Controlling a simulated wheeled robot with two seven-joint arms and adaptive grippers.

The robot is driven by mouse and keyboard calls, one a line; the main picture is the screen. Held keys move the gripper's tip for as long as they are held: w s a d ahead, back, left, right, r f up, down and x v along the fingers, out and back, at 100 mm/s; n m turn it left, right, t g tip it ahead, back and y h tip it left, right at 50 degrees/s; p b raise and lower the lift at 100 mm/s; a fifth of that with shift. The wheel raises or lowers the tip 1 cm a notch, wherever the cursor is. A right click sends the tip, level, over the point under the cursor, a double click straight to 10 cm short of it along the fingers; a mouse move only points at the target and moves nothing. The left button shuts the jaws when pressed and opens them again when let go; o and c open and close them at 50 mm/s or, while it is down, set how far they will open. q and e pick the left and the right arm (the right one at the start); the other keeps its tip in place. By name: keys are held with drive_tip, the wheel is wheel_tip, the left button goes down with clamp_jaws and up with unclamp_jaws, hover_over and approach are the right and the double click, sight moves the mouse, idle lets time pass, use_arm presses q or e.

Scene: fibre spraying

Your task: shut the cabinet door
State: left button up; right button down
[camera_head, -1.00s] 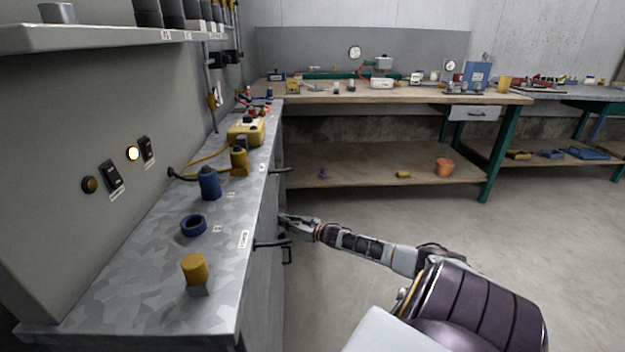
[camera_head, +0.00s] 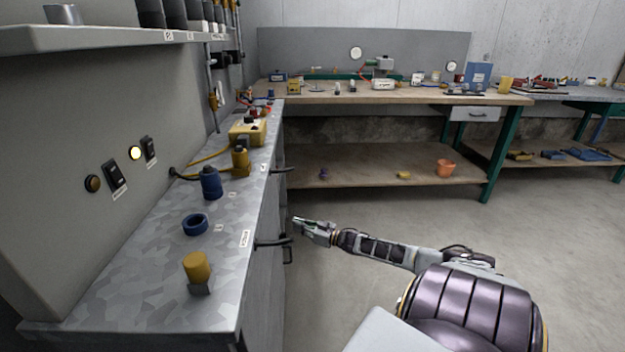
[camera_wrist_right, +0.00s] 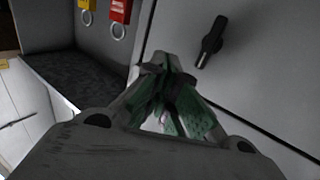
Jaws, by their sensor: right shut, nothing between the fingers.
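The grey cabinet (camera_head: 262,300) stands at the left in the head view, its front seen almost edge-on with black handles (camera_head: 272,242) sticking out. My right gripper (camera_head: 297,222) is shut and empty, just right of the cabinet front, with a small gap between them. In the right wrist view the shut fingers (camera_wrist_right: 166,64) point at a flat grey door panel (camera_wrist_right: 262,60) with a black handle (camera_wrist_right: 211,42) to the right of the fingertips. How far the door stands open cannot be told from the head view. My left gripper is not in view.
The cabinet's top (camera_head: 150,275) holds a yellow knob (camera_head: 197,268), a blue ring (camera_head: 195,224) and a blue cylinder (camera_head: 211,184). A workbench (camera_head: 390,97) stands behind. The floor right of the cabinet is clear. Yellow and red tags (camera_wrist_right: 121,10) hang in the wrist view.

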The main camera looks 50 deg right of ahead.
drive_tip(key=shift+v, duration=2.8)
drive_tip(key=shift+d, duration=0.15)
